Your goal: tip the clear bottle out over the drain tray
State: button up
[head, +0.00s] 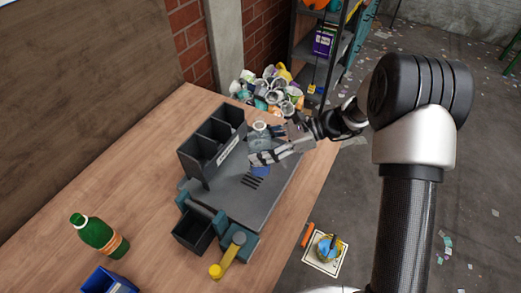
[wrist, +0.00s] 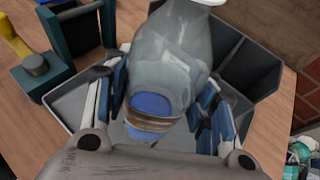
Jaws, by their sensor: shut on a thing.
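The clear bottle (head: 259,137) is in my gripper (head: 268,153), over the grey tray surface (head: 225,194) with dark slots, which looks like the drain tray. In the wrist view the clear bottle (wrist: 172,58) lies between the two blue-padded fingers of my gripper (wrist: 165,118), which are shut on it. A blue part with a brownish band (wrist: 152,108) is at its near end, towards my palm. The head view hides part of the bottle behind the fingers. I cannot tell its exact tilt or whether liquid is inside.
A dark compartment box (head: 213,143) stands along the tray's back. A clamp-like teal fixture with a yellow handle (head: 229,257) is at the front. A green bottle (head: 98,236) and a blue bin (head: 108,281) are at left. A heap of cans and cups (head: 268,90) lies beyond.

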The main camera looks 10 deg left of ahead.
jog(key=shift+w+d+r+h+p, duration=0.15)
jog(key=shift+d+r+h+p, duration=0.15)
jog(key=shift+d+h+p, duration=0.15)
jog(key=w+d+f+t+h+b, duration=0.1)
jog(key=d+f+t+h, duration=0.1)
jog(key=h, duration=0.3)
jog(key=w+d+f+t+h+b, duration=0.1)
jog(key=d+f+t+h+b, duration=0.1)
jog(key=h, duration=0.4)
jog(key=w+d+f+n+t+h+b, duration=0.1)
jog(key=d+f+h+b, duration=0.1)
jog(key=d+h, duration=0.3)
jog(key=shift+f+t, duration=0.4)
jog(key=shift+f, duration=0.3)
jog(key=shift+a+r+t+h, duration=0.2)
jog(key=shift+r+t+h, duration=0.2)
jog(key=shift+r+h, duration=0.65)
jog(key=shift+a+r+t+h, duration=0.15)
jog(key=shift+r+t+h, duration=0.25)
jog(key=shift+r+h, duration=0.6)
jog(key=shift+f, duration=0.2)
